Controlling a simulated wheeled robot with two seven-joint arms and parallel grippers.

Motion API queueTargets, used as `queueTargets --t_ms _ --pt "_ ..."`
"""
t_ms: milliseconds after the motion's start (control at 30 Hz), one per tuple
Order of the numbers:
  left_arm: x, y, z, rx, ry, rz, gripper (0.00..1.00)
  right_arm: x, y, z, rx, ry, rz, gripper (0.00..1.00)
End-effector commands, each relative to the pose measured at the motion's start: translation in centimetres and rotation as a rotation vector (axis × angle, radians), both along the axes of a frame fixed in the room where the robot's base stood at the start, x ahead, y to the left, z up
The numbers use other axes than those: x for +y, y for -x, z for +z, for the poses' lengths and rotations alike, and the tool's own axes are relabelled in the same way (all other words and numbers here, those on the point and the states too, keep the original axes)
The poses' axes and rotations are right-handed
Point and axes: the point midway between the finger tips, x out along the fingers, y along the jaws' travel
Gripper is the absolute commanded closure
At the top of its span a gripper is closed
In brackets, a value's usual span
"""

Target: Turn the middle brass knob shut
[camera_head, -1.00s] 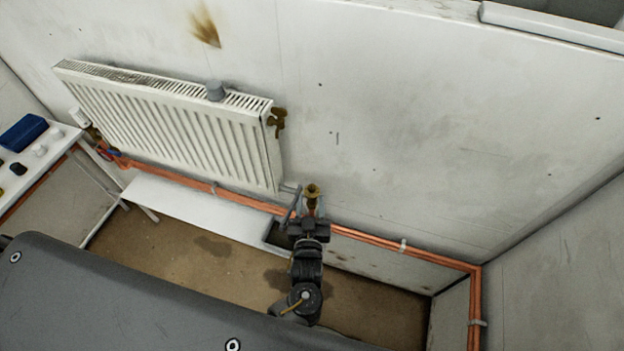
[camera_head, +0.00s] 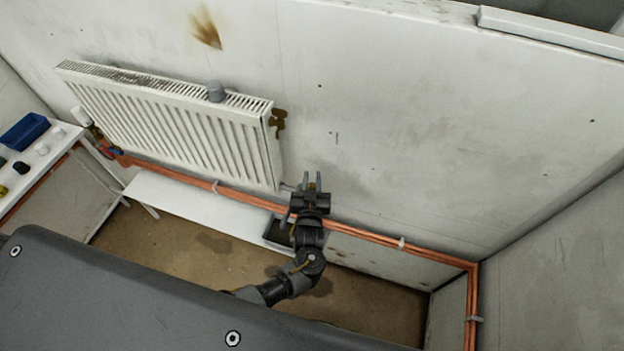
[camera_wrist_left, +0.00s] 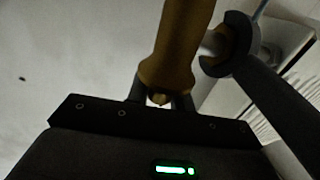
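A brass fitting (camera_head: 312,188) stands at the lower right corner of the radiator, above the copper pipes. My left gripper (camera_head: 312,178) is at it, its two grey fingers upright and apart with brass between them. In the left wrist view a large brass piece (camera_wrist_left: 178,45) stands in front of the palm. I cannot tell whether the fingers press on it. Another brass valve (camera_head: 277,122) is at the radiator's upper right end, and brass also shows at its left end (camera_head: 94,133). Which is the middle knob is not clear. My right gripper is not in view.
The white radiator (camera_head: 170,125) hangs on the wall with a grey cap (camera_head: 215,91) on top. Copper pipes (camera_head: 372,236) run along the wall below. A low white bench (camera_head: 190,205) and dark tray (camera_head: 276,236) lie left of my arm. A white table (camera_head: 47,165) stands far left.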

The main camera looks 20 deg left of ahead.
Motion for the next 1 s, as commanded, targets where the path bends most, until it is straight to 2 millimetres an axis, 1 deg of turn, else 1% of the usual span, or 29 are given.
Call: queueTargets --t_ms 33,133,167,267,500,833,867,1000 --pt "0.00 0.01 0.00 0.000 0.000 0.000 0.84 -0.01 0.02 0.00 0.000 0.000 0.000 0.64" --pt "0.01 0.01 0.00 0.000 0.000 0.000 0.97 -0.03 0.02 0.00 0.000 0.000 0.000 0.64" --pt "0.01 0.01 0.00 0.000 0.000 0.000 1.00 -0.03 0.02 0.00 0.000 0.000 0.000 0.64" --pt "0.06 0.01 0.03 0.000 -0.001 -0.010 1.00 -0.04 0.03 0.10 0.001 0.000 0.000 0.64" --pt "-0.10 -0.02 0.05 -0.001 -0.001 -0.126 1.00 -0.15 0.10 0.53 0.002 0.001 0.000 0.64" --pt "-0.21 -0.06 0.02 -0.002 0.000 -0.141 1.00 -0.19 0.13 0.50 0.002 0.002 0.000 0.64" --pt "-0.21 -0.06 0.02 -0.002 0.000 -0.141 0.76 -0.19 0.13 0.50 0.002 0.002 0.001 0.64" --pt "-0.22 -0.06 0.01 -0.001 0.000 -0.141 0.58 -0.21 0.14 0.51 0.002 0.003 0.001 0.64"
